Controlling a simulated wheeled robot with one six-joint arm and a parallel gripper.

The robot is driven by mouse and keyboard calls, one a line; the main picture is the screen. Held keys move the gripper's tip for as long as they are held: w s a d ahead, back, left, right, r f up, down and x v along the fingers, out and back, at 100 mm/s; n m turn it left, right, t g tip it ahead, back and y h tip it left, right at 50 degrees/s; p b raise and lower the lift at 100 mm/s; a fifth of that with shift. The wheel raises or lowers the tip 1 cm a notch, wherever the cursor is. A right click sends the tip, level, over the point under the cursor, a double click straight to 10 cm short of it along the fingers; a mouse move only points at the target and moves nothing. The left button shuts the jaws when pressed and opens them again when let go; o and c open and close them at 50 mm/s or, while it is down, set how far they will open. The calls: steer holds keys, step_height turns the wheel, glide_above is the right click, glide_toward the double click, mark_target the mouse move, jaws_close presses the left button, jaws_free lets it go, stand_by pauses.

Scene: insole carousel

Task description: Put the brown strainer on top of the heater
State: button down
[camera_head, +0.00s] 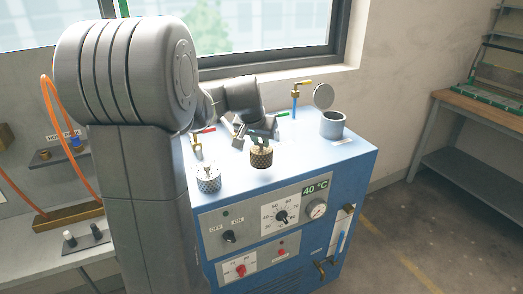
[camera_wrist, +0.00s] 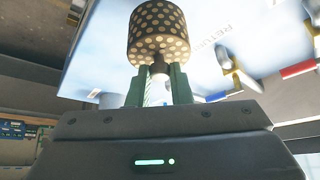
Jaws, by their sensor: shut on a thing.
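The brown strainer (camera_head: 261,157) is a perforated cylinder with a thin stem on top. My gripper (camera_head: 261,140) is shut on that stem from above. In the wrist view the strainer (camera_wrist: 157,35) sits upright relative to the jaws, between the green fingertips (camera_wrist: 160,88). The heater (camera_head: 345,165) is a blue box with dials and a 40 °C display on its front. The strainer is over the heater's top, near its middle; whether its base touches the surface I cannot tell.
A silver strainer (camera_head: 208,180) stands on the heater's top at the left front. A round blue-grey port (camera_head: 333,125) with a raised lid (camera_head: 323,96) is at the right. Valves with coloured handles (camera_head: 296,95) stand at the back. A window is behind, a wooden bench (camera_head: 480,115) far right.

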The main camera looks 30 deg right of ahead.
mark_target(260, 150)
steer(key=shift+f, duration=1.6)
steer(key=shift+f, duration=0.2)
steer(key=c, duration=1.3)
jaws_free()
steer(key=shift+r, duration=0.1)
steer(key=shift+a+r, duration=0.15)
steer(key=shift+r, duration=0.25)
steer(key=v, duration=1.1)
steer(key=shift+r, duration=0.2)
steer(key=shift+s+a, duration=0.1)
steer(key=shift+a, duration=0.05)
